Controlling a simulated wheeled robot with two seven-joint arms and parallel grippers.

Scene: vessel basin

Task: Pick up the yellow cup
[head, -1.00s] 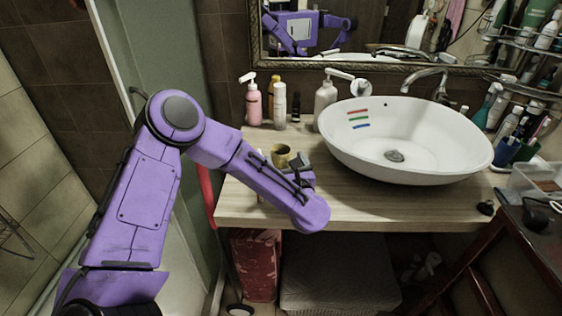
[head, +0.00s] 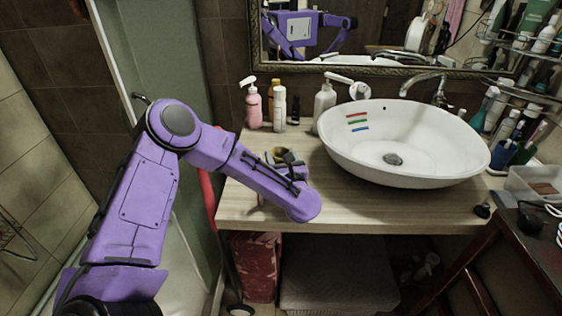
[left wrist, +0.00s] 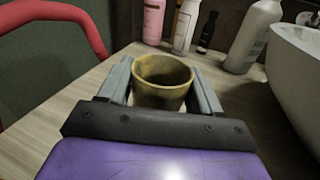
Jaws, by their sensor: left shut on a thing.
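The yellow cup (left wrist: 163,84) stands upright between the two fingers of my left gripper (left wrist: 163,92) in the left wrist view. The fingers are shut on its sides. In the head view the cup (head: 281,153) shows only in part behind my left gripper (head: 284,158), near the left side of the wooden counter (head: 370,208). I cannot tell whether its base touches the counter. My right gripper is not clearly seen in these views.
A white basin (head: 345,148) stands on the right of the counter. A pink pump bottle (head: 253,106), a white bottle (head: 279,107) and a pale pump bottle (head: 325,102) stand at the back. A red curved rail (left wrist: 85,22) lies left of the counter. The front middle of the counter is clear.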

